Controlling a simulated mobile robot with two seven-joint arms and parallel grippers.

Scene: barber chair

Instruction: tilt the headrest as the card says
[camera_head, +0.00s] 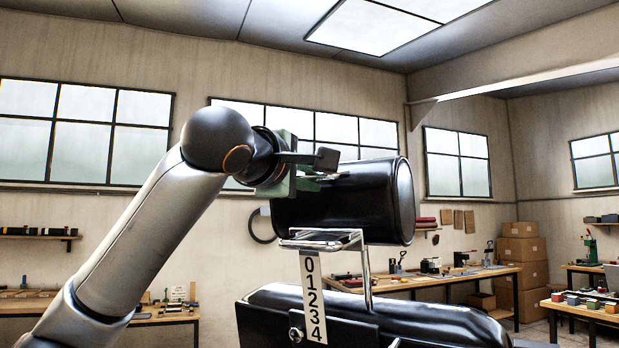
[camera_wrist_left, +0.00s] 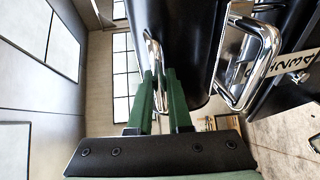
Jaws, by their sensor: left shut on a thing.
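The headrest (camera_head: 345,208) is a shiny black roll above the dark chair back (camera_head: 370,312), carried on a chrome frame (camera_head: 366,275). In the left wrist view the headrest (camera_wrist_left: 195,50) fills the upper middle. A thin chrome handle (camera_wrist_left: 149,48) stands at its near side. My left gripper (camera_head: 325,177) is at the upper left of the headrest; its green fingers (camera_wrist_left: 160,78) are shut on the handle. A white strip with numbers 0 to 4 (camera_head: 313,298) hangs below the headrest. I cannot make out a pointer on it. No card shows. My right gripper is not in view.
A workbench (camera_head: 430,281) with tools stands behind the chair, and another bench (camera_head: 165,315) is at the left. Cardboard boxes (camera_head: 522,262) are stacked at the right. The air above the headrest is clear.

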